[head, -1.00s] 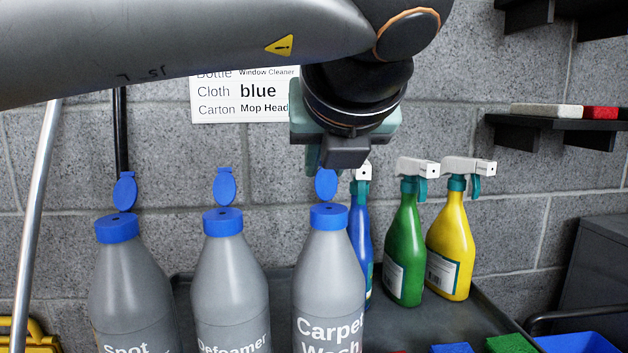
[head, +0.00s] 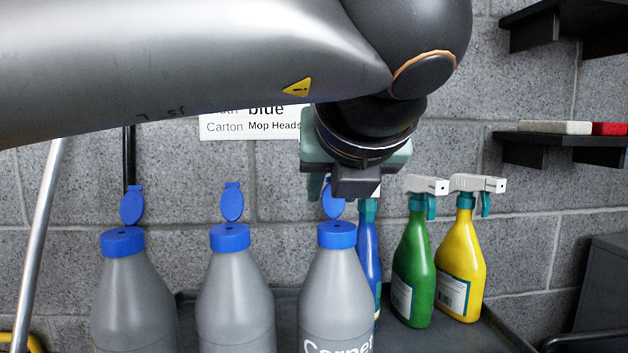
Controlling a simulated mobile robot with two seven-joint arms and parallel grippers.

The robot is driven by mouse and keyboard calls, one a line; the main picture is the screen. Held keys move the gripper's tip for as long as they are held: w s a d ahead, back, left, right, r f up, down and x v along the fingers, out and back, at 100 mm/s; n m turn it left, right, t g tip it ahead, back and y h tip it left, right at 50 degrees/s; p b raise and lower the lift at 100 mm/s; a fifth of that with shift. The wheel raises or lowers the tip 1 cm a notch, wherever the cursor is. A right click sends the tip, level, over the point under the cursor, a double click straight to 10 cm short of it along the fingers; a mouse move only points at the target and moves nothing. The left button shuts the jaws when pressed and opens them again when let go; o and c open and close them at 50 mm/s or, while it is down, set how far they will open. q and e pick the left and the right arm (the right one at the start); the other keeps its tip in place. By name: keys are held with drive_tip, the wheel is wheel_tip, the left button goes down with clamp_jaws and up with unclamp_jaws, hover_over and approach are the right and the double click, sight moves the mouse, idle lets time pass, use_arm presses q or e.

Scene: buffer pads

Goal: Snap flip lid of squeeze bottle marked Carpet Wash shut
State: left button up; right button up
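The Carpet Wash squeeze bottle (head: 335,300) is grey with a blue cap (head: 336,235) and stands upright, right of two similar bottles. Its label is cut off at the bottom edge. Its blue flip lid (head: 331,203) stands up, open, at the back of the cap. My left gripper (head: 350,190) points down over the lid and hides its upper part. Whether it touches the lid I cannot tell. Its fingers are mostly hidden by its own body, so its opening does not show. My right gripper is not in view.
Two grey bottles, the Defoamer one (head: 232,300) and the spot one (head: 128,300), stand to the left with lids up. Blue (head: 369,250), green (head: 412,265) and yellow (head: 462,262) spray bottles stand behind, to the right. A dark shelf (head: 560,150) is on the block wall.

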use_arm(q)
drive_tip(key=shift+o, duration=0.7)
drive_tip(key=shift+s+r, duration=0.1)
drive_tip(key=shift+r, duration=0.25)
drive_tip(key=v, duration=0.7)
